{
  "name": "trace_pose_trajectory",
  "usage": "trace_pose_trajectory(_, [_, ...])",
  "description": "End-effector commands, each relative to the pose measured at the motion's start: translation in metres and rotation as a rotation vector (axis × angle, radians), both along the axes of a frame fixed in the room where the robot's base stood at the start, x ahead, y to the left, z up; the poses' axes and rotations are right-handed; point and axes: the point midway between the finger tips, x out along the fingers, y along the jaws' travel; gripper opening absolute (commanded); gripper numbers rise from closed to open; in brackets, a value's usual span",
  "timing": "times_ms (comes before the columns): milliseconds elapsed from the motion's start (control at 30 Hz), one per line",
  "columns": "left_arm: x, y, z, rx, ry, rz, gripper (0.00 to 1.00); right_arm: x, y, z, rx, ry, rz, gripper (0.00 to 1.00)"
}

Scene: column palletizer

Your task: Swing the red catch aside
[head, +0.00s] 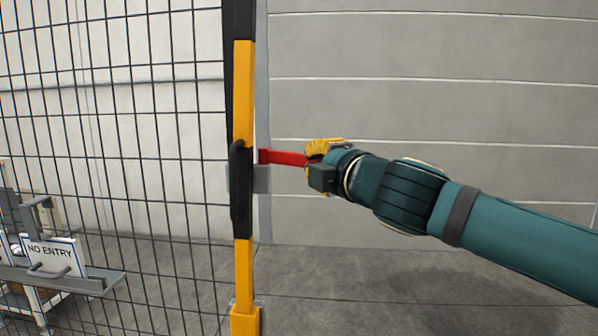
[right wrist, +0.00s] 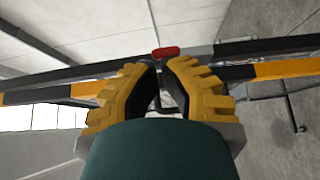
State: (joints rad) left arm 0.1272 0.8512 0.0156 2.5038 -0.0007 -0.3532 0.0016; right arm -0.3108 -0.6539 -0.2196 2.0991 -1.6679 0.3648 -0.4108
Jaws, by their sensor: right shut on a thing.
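The red catch (head: 282,157) is a flat bar at the gate post in the head view. It sticks out to the right from the post, roughly level. My right gripper (head: 312,158) has yellow fingers and is shut on the catch's right end. In the right wrist view, a red end of the catch (right wrist: 166,52) shows just beyond the fingertips of my right gripper (right wrist: 161,70). The part between the fingers is mostly hidden. My left gripper is not in view.
The yellow-and-black post (head: 243,95) stands upright left of the catch, with a black handle (head: 238,190) on it. Mesh fence (head: 160,120) fills the left. A NO ENTRY sign (head: 52,254) is behind it. The floor at right is clear before a grey wall.

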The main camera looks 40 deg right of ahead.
Motion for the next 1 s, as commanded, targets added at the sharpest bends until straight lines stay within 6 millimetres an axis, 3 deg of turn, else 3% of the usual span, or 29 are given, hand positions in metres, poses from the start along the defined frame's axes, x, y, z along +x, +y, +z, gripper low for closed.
trace_pose_trajectory(400, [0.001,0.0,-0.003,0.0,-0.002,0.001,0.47,0.009,-0.035,-0.001,-0.001,0.004,-0.004,0.0])
trace_pose_trajectory(1000, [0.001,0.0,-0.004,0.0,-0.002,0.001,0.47,0.013,-0.045,-0.001,-0.002,0.004,-0.002,0.0])
